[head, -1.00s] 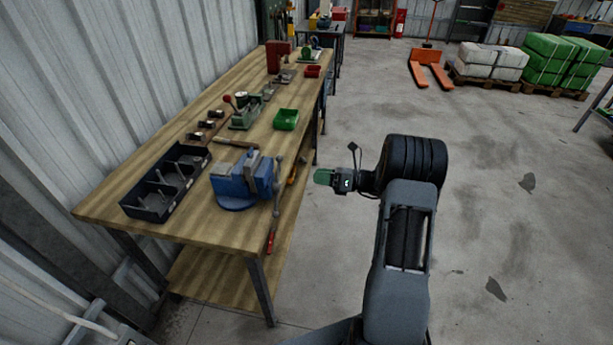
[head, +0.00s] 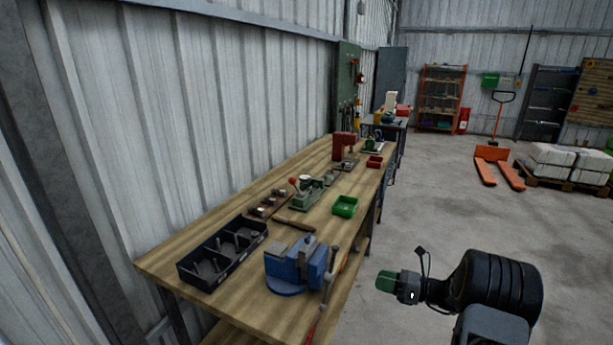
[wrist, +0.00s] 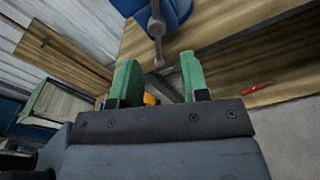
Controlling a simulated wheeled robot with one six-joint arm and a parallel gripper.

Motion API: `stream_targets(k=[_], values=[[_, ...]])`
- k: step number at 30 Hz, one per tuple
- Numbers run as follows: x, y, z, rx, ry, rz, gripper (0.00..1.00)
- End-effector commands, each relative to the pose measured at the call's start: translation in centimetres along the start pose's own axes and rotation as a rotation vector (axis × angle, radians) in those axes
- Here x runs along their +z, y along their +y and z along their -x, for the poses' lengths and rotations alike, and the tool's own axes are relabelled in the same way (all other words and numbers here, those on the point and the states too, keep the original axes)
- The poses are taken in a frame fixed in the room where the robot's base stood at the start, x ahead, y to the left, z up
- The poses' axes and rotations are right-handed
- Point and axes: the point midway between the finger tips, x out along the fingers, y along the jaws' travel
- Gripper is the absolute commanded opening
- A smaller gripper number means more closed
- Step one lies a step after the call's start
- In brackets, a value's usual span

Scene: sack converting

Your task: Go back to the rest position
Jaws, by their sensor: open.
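My gripper (head: 386,282) has green fingers and sits at the end of my dark arm, to the right of the workbench (head: 163,262) over the open floor in the head view. In the wrist view my gripper (wrist: 157,80) shows its two green fingers spread apart with nothing held between them. Beyond them are the bench edge and the underside of the blue vise (wrist: 177,12) with its metal handle.
A blue vise (head: 290,268), a dark divided tray (head: 222,256) and a green bin (head: 345,206) stand on the bench. An orange pallet jack (head: 495,155) and white sacks (head: 568,160) are farther back. The concrete floor between is clear.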

Motion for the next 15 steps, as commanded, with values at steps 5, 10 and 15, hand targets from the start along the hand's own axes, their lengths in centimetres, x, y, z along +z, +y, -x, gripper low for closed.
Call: stream_targets(k=[5, 10, 15], values=[[-5.9, 3.2, 0.4, 0.083, 0.307, 0.258, 0.41], [-7.8, 8.9, 1.0, 0.317, 0.648, 0.666, 0.41], [-7.6, 14.3, 2.6, 0.632, 0.942, 1.126, 0.41]])
